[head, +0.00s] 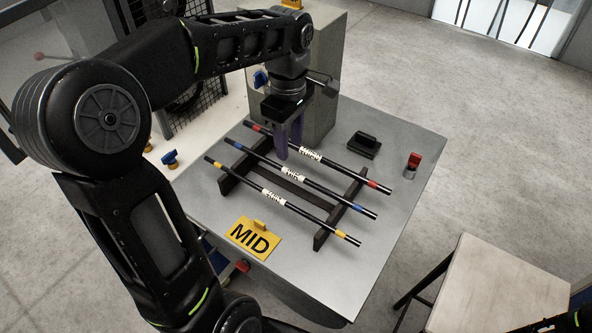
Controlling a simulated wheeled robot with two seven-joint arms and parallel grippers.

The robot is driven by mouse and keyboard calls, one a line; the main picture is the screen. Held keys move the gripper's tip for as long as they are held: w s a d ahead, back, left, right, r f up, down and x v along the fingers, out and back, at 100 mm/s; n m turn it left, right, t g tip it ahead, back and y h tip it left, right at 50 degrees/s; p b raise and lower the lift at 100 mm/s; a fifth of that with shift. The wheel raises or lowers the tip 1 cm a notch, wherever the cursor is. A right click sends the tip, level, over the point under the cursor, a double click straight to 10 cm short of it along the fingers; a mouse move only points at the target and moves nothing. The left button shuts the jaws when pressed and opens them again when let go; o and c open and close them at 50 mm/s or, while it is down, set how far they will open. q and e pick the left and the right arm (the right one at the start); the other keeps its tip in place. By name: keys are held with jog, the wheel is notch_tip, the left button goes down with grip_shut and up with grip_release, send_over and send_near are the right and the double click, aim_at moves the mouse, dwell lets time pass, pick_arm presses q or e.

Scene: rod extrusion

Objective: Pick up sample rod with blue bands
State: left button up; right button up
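The rod with blue bands (325,190) is the middle one of three dark rods. It has a blue band near each end and a white printed label, and it lies across a dark rack (285,189) on the grey table. My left gripper (289,153) points down over the rods, its two purple fingers apart with nothing seen between them. Its tips appear above the blue-banded rod, near the red-banded rod (345,174); the exact height is unclear. The yellow-banded rod (308,215) lies nearest to me. My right gripper is not in view.
A yellow MID sign (254,238) stands at the table's near left. A black block (364,144) and a red-topped item (412,165) are at the right. A grey box (325,95) rises behind the gripper. A pale stool or table (500,290) stands lower right.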

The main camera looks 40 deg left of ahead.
aim_at(294, 175)
pick_arm(q)
jog(key=shift+f, duration=1.35)
jog(key=shift+d+f+p, duration=0.1)
jog(key=shift+f+p, duration=0.25)
jog(key=shift+f, duration=2.25)
grip_shut()
